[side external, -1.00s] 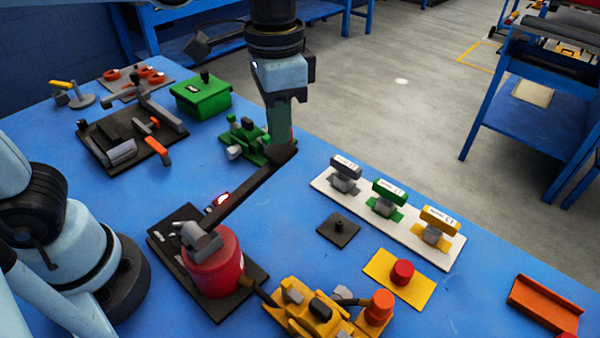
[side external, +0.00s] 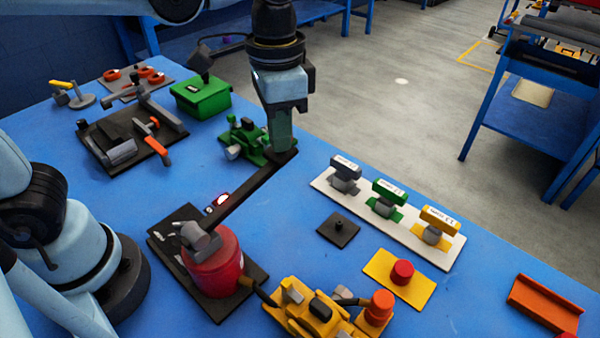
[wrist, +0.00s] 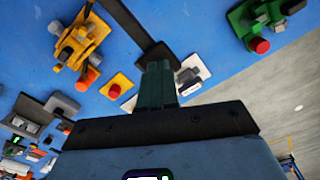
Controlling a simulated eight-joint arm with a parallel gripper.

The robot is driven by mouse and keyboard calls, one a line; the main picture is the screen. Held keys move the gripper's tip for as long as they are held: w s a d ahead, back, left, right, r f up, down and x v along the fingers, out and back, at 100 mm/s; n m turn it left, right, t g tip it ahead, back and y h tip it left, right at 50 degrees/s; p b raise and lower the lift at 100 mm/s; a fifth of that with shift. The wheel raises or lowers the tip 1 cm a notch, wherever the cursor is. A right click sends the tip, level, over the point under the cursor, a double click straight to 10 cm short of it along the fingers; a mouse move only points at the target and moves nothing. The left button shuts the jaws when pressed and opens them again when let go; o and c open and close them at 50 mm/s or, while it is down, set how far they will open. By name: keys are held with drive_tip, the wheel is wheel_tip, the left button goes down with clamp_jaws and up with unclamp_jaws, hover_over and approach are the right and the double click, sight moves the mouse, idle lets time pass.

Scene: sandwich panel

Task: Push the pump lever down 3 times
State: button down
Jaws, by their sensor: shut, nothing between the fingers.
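The pump is a red cylinder (side external: 216,268) with a grey head on a black base plate (side external: 240,300). Its long black lever (side external: 245,197) runs from the grey head up and right to a wider block at its far end. My gripper (side external: 280,148) is shut and empty, pointing down, with its fingertips at the lever's far end, seemingly touching its top. In the wrist view the lever (wrist: 128,22) reaches the green fingertips (wrist: 158,66), which hide part of its end block.
A green valve fixture (side external: 243,140) stands just behind the lever's end. A yellow pump unit (side external: 315,308) is close to the red cylinder's right. A white plate with several labelled switches (side external: 384,207) lies to the right.

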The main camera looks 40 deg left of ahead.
sight(281, 160)
drive_tip(key=shift+f, duration=2.75)
drive_tip(key=shift+r, duration=3.45)
drive_tip(key=shift+r, duration=0.1)
drive_tip(key=shift+r, duration=2.45)
